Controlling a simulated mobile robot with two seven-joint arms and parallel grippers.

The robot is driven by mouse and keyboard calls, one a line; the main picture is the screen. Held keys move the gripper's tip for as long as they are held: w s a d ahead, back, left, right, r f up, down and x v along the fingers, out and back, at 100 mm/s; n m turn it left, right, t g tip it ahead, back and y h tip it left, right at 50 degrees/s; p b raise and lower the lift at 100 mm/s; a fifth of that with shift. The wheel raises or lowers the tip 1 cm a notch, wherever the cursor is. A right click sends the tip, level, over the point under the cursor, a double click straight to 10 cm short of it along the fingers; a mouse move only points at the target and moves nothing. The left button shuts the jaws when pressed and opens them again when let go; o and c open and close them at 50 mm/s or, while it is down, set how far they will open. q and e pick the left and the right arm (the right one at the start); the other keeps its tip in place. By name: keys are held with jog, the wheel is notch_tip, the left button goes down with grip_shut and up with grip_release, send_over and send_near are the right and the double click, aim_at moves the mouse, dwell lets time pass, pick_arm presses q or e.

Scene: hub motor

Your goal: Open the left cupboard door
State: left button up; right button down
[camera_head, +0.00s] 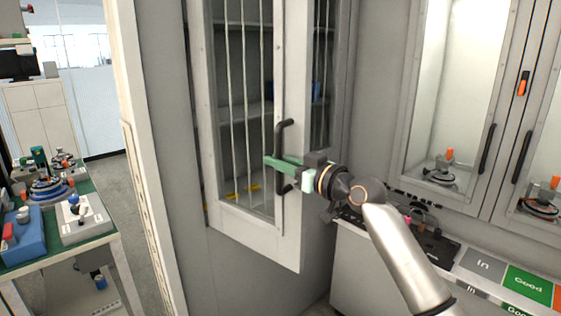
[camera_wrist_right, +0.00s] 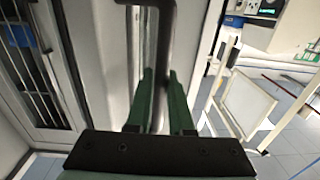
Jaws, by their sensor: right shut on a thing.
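The left cupboard door (camera_head: 286,235) is a light grey frame with a glass pane and pale vertical bars. It appears to stand partly open, its handle edge out from the cupboard front. Its black bar handle (camera_head: 283,130) runs upright along that edge. My right gripper (camera_head: 284,165) has green fingers shut on the handle, at its lower half. In the right wrist view the handle (camera_wrist_right: 166,35) passes between the two green fingers (camera_wrist_right: 160,98). Shelves with a blue item and yellow items show behind the bars. My left gripper is not in view.
The neighbouring barred door (camera_head: 322,100) is right of the open edge. A counter (camera_head: 345,255) and glass cabinets with black handles (camera_head: 487,150) stand at the right. A green-topped workbench (camera_head: 95,245) is at the left. Floor (camera_head: 120,175) shows between it and the cupboard.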

jog(key=shift+r, duration=0.1)
jog(key=c, duration=0.8)
grip_release()
jog(key=b+v, duration=0.2)
jog(key=v, duration=1)
jog(key=shift+s+d+b, duration=0.15)
jog(key=shift+d+b, duration=0.05)
jog(key=shift+b, duration=0.1)
